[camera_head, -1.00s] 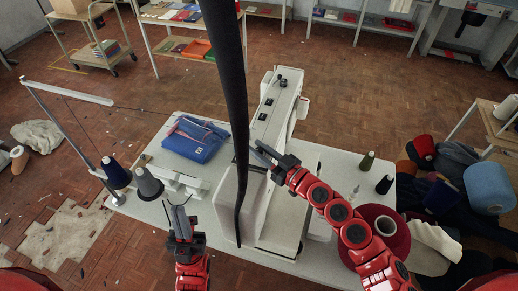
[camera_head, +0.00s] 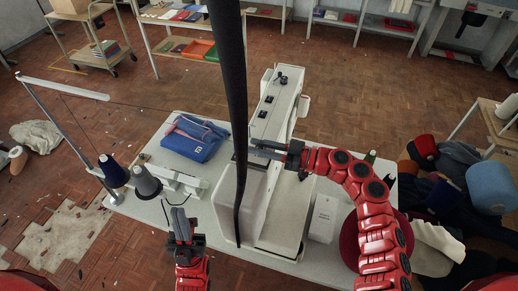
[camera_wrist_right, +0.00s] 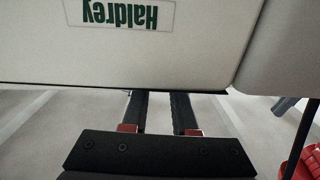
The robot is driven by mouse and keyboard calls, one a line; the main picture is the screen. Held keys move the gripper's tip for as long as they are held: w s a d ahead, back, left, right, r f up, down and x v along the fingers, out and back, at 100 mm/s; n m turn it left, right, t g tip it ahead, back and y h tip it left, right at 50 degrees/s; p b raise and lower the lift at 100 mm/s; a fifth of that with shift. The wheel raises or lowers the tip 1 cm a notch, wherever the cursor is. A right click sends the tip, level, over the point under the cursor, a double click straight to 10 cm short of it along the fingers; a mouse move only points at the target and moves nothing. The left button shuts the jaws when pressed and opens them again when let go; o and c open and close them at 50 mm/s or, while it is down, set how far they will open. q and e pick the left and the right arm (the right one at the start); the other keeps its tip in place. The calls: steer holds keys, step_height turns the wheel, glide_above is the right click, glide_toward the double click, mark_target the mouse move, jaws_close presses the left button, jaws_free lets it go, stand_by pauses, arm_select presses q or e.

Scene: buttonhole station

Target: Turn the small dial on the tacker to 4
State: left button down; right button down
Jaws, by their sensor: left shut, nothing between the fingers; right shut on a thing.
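The tacker (camera_head: 275,115) is the white machine on the table. Several small black knobs sit along its top, and no dial number is readable. My right gripper (camera_head: 264,149) reaches in from the right at the machine's near upper part. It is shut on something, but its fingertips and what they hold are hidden. In the right wrist view its fingers (camera_wrist_right: 158,108) run behind the edge of the pale machine body (camera_wrist_right: 160,55), which bears an upside-down "Haldrey" label. My left gripper (camera_head: 178,212) is shut and empty over the table's front left, apart from the tacker.
A tall dark strip (camera_head: 232,90) crosses in front of the tacker and hides part of it. A blue folded garment (camera_head: 195,138), thread cones (camera_head: 145,182) and a white box (camera_head: 323,218) stand on the table (camera_head: 225,275). A dark red cone is partly behind my right arm.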

steer(key=n+g+b, duration=0.1)
steer(key=g+b, duration=0.1)
steer(key=n+g+b, duration=0.2)
steer(key=b, duration=0.1)
steer(key=n+g+b, duration=0.1)
steer(key=g+b, duration=0.1)
steer(key=b, duration=0.1)
steer(key=shift+f+g+y, duration=0.3)
steer(key=shift+r+n+g+b, duration=0.15)
steer(key=shift+n+g+b, duration=0.45)
steer(key=shift+g+b, duration=0.35)
steer(key=c, duration=0.7)
jaws_free()
steer(key=shift+a, duration=0.1)
